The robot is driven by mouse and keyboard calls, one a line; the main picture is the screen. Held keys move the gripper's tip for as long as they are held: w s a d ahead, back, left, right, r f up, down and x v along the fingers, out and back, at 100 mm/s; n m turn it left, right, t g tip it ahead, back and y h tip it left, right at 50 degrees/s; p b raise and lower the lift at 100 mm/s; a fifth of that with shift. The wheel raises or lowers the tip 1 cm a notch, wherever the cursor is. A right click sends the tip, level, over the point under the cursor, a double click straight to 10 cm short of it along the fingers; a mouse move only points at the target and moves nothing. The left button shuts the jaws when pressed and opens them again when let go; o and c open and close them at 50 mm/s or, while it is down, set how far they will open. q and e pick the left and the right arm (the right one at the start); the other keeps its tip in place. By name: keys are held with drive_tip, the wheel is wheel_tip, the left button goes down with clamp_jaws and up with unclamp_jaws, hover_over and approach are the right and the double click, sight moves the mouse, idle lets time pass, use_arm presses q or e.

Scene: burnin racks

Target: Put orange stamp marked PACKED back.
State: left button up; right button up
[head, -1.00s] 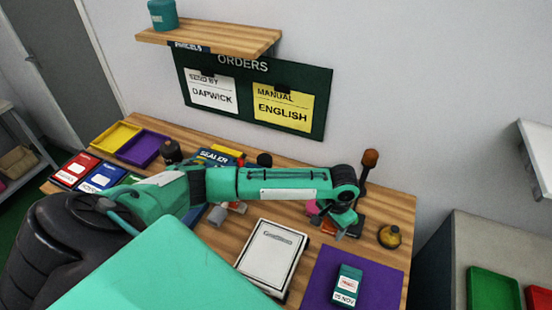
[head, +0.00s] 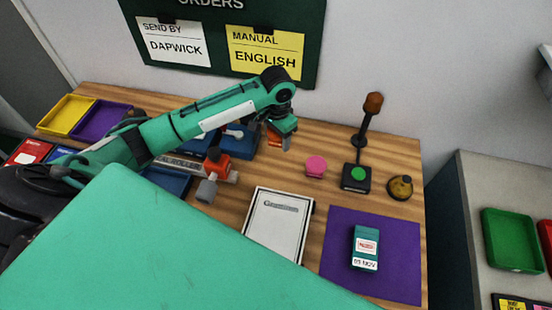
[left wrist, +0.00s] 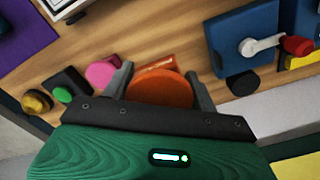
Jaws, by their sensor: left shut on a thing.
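My left gripper (head: 284,139) is shut on the orange stamp (head: 272,137), over the back middle of the table. In the left wrist view the stamp's round orange top (left wrist: 160,88) sits between the two fingers (left wrist: 160,90). The PACKED mark is not readable, and I cannot tell whether the stamp touches the table. A pink stamp (head: 315,166) stands on the wood to the right of the gripper, apart from it; it also shows in the left wrist view (left wrist: 101,72). My right gripper is not in view.
A black block with a green disc (head: 357,175) and a brass round object (head: 400,187) stand at the right. A purple mat (head: 400,245) bears a teal box (head: 366,248). A white framed sheet (head: 278,226) lies at the front. Blue devices (head: 238,142) stand left of the gripper.

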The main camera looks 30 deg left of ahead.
use_arm(q)
drive_tip(key=p, duration=0.1)
hover_over(277, 167)
wheel_tip(277, 167, down, 7)
drive_tip(key=shift+f, duration=0.2)
wheel_tip(277, 167, down, 5)
drive_tip(key=shift+r+p, duration=0.1)
drive_tip(key=shift+p, duration=0.25)
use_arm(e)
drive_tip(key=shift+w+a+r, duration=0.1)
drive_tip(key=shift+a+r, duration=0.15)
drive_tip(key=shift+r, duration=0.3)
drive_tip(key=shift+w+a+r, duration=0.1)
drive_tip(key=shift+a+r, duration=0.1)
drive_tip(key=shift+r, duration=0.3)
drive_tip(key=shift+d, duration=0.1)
use_arm(q)
drive_tip(key=shift+f, duration=0.3)
drive_tip(key=o, duration=0.8)
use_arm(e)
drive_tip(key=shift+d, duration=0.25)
use_arm(q)
drive_tip(key=shift+r, duration=0.15)
